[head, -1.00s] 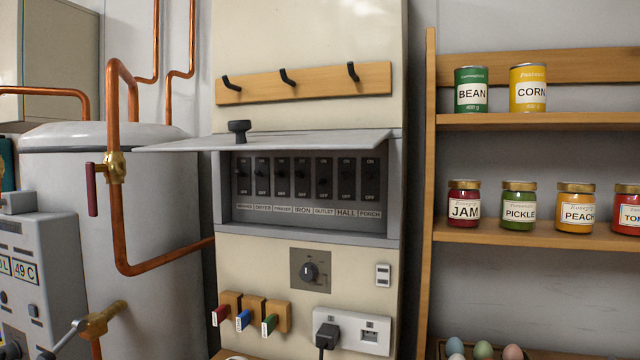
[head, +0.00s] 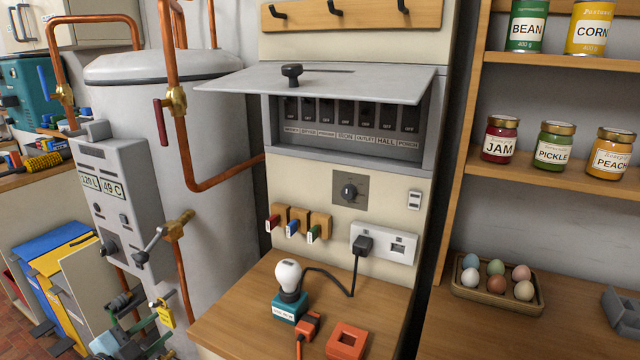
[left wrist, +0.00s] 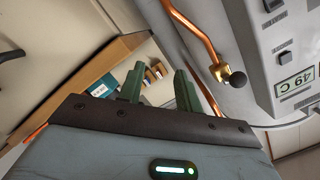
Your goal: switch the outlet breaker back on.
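The grey breaker box (head: 272,130) is on the cream panel, its lid (head: 320,82) raised, with a black knob on top. Inside is a row of dark breakers. The outlet breaker (head: 366,114) is right of the middle, above the OUTLET label; its lever position is too small to tell. My left gripper (head: 143,318) is low at the left in the head view, in front of the tank and well away from the box. In the left wrist view its two green fingers (left wrist: 160,90) stand apart with nothing between them. My right gripper is not in view.
A lamp with a white bulb (head: 288,275) and an orange plug (head: 308,325) are on the wooden counter below. A black plug (head: 363,245) is in the wall outlet. Copper pipes (head: 188,150) and the tank (head: 225,200) stand left of the box. Jar shelves are at the right.

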